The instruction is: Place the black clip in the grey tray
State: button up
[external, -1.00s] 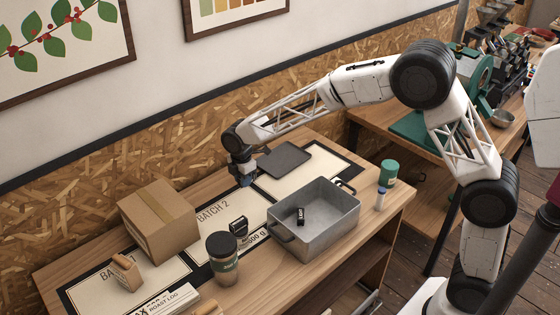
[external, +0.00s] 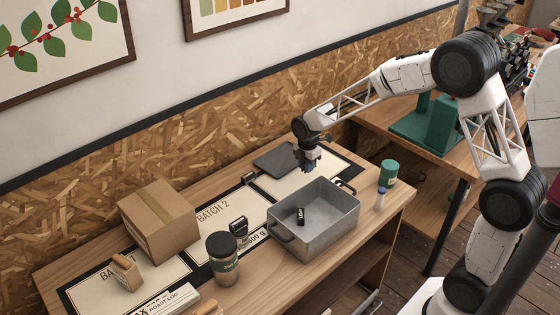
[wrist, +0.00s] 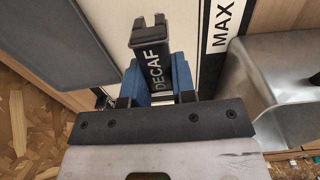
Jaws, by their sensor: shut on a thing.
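My gripper (external: 308,167) is shut on a black clip (wrist: 155,62) with white DECAF lettering. The clip sits between the blue fingertips in the wrist view; in the external view it is too small to make out. The gripper is above the table, behind the deep grey metal tray (external: 342,228) and to the right of a flat dark grey tray (external: 272,160). A black clip with white lettering (external: 300,216) lies inside the deep tray. Another black clip (external: 238,229) stands on the mat, left of that tray.
A small dark object (external: 248,178) lies on the mat. A cardboard box (external: 155,225), a dark-lidded jar (external: 222,262) and a wooden-handled stamp (external: 125,270) stand to the left. A green canister (external: 388,173) and a small white bottle (external: 380,199) stand at the right.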

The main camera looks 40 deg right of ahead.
jog(key=shift+s+d, duration=0.25)
jog(key=shift+d, duration=0.2)
jog(key=shift+w+f, duration=0.1)
send_over(280, 162)
jog(key=shift+f, duration=0.75)
dwell(0.4)
jog(key=shift+f, duration=1.7)
jog(key=shift+f, duration=0.15)
jog(key=o, duration=0.9)
